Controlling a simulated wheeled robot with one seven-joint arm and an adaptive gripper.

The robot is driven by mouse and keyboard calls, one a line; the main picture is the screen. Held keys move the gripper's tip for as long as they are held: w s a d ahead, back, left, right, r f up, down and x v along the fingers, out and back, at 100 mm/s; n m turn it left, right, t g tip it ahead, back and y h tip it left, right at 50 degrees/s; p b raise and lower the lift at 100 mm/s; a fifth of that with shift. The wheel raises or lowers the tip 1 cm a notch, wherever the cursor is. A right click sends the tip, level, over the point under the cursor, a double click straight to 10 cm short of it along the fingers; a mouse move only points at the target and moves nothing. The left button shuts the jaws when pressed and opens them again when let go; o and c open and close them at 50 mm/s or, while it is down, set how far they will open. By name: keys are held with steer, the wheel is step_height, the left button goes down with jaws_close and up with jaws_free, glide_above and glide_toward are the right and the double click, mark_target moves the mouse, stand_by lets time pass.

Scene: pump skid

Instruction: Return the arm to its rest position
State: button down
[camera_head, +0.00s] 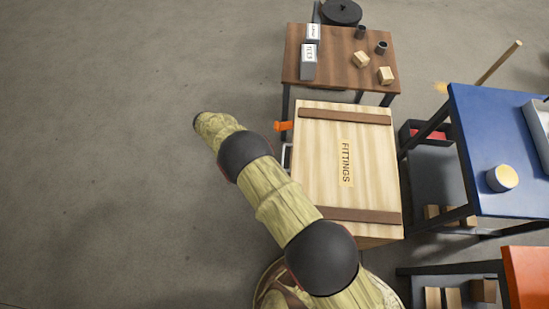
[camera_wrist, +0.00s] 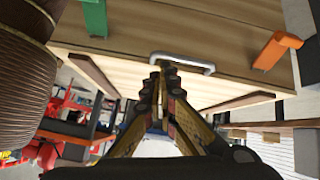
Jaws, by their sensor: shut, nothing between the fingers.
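My gripper (camera_wrist: 165,68) shows in the wrist view with its fingers together and nothing between them. Its tips overlap the metal handle (camera_wrist: 190,65) on the side of the wooden crate (camera_wrist: 228,30); I cannot tell whether they touch it. In the head view my arm reaches from the bottom right toward the upper left, beside the crate marked FITTINGS (camera_head: 322,188). The crate's lid looks shut. My gripper does not show in the head view.
An orange latch (camera_head: 283,126) sticks out from the crate's left side; a green latch (camera_wrist: 94,16) shows in the wrist view. A brown table (camera_head: 340,60) stands behind the crate, a blue table (camera_head: 500,130) to the right. Floor at left is clear.

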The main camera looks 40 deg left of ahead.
steer(key=shift+s+a+r, duration=0.15)
steer(key=shift+s+a, duration=0.2)
steer(key=shift+a, duration=0.25)
steer(key=shift+s+a+r, duration=0.2)
steer(key=shift+s+a, duration=0.1)
steer(key=shift+a, duration=0.25)
steer(key=shift+s+a+r, duration=0.15)
steer(key=shift+s+a, duration=0.2)
steer(key=shift+a, duration=0.25)
